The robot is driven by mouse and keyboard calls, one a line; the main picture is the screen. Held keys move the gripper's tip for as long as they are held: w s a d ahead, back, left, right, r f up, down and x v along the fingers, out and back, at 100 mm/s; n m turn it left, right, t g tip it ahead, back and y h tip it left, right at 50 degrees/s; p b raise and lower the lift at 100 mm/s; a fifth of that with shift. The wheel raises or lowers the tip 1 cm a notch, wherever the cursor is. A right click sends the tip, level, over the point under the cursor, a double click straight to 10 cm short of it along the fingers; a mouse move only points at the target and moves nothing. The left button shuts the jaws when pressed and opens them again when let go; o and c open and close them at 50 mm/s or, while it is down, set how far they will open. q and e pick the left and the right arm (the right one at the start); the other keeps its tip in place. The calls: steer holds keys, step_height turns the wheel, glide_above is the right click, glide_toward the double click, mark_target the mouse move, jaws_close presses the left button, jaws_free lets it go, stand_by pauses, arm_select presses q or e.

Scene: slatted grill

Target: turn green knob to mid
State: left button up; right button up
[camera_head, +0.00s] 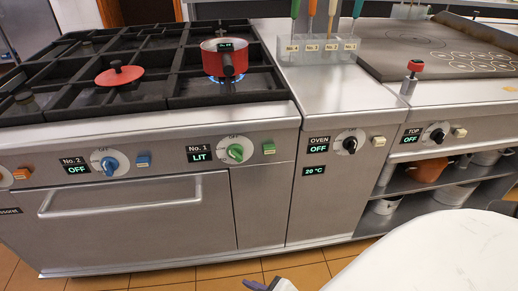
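The No. 1 display (199,154) reads LIT. A blue flame burns under the red pot (224,57) on the burner above. Nothing touches the green knob.
A green button (268,149) is just right of the knob. The blue knob (109,164) is to the left, its display reading OFF. The black oven knob (349,142) is to the right. The oven handle (133,194) sticks out below.

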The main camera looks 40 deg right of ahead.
steer(key=w+d+r+t+h+b, duration=0.25)
steer(key=w+d+r+h, duration=0.35)
steer(key=w, duration=0.4)
steer(key=m+t+h, duration=0.1)
steer(key=t+h, duration=0.3)
glide_toward(236, 159)
steer(key=p+x, duration=0.1)
steer(key=x, duration=0.6)
steer(key=shift+r, duration=0.1)
steer(key=shift+w+d, duration=0.35)
steer(key=shift+w, duration=0.2)
jaws_close()
